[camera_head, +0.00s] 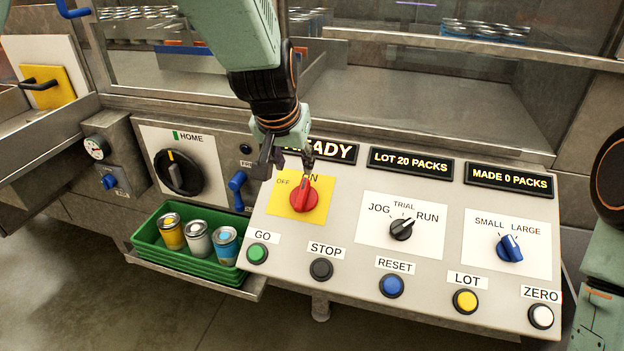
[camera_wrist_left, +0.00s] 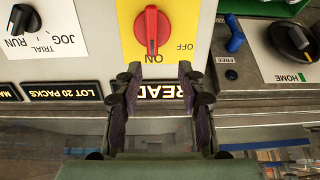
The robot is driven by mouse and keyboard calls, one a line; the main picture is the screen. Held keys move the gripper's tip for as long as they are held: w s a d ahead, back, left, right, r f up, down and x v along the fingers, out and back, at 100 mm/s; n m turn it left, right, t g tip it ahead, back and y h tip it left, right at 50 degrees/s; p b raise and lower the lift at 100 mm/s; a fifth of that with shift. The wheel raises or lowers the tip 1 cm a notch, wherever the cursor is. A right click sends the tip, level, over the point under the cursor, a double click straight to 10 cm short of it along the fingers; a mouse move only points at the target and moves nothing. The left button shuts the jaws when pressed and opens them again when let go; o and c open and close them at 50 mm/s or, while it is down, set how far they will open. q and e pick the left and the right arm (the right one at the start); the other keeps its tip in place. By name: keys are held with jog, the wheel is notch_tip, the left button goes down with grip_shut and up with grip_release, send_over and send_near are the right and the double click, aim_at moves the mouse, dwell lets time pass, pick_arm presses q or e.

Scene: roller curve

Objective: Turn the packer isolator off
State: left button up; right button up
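The packer isolator is a red rotary knob (camera_head: 304,196) on a yellow plate (camera_head: 283,209) marked OFF and ON, at the left of the sloping control panel. It also shows in the left wrist view (camera_wrist_left: 152,27), upside down, with its pointer toward ON. My left gripper (camera_head: 286,168) hangs just above the knob, at the plate's upper edge, and hides part of the ON label and the READY display. In the left wrist view its fingers (camera_wrist_left: 159,74) are spread and empty, with the knob just beyond the tips. It appears apart from the knob. My right gripper is not in view.
The panel also carries a JOG/TRIAL/RUN knob (camera_head: 401,229), a blue SMALL/LARGE knob (camera_head: 509,248) and a row of push buttons. A black HOME dial (camera_head: 178,172) and a blue lever (camera_head: 237,188) stand left. A green tray (camera_head: 150,242) holds three cans below.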

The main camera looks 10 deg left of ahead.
aim_at(301, 191)
pick_arm(q)
jog(key=shift+s+d+f+g, duration=0.4)
jog(key=shift+d+f+g, duration=0.15)
jog(key=shift+d, duration=0.25)
jog(key=shift+a+f, duration=0.65)
jog(key=shift+f, duration=0.3)
jog(key=x, duration=0.3)
jog(key=d+b+x, duration=0.1)
jog(key=x, duration=0.1)
jog(key=shift+w+r, duration=0.1)
jog(key=shift+w, duration=0.2)
jog(key=shift+a, duration=0.1)
jog(key=shift+s+a, duration=0.2)
jog(key=shift+a, duration=0.05)
jog(key=shift+w+d+f, duration=0.2)
jog(key=shift+w+d, duration=0.1)
jog(key=shift+c, duration=1.8)
jog(key=shift+s+a+r, duration=0.1)
jog(key=shift+s+a, duration=0.05)
jog(key=shift+a, duration=0.05)
jog(key=c, duration=0.3)
jog(key=shift+d, duration=0.1)
grip_shut()
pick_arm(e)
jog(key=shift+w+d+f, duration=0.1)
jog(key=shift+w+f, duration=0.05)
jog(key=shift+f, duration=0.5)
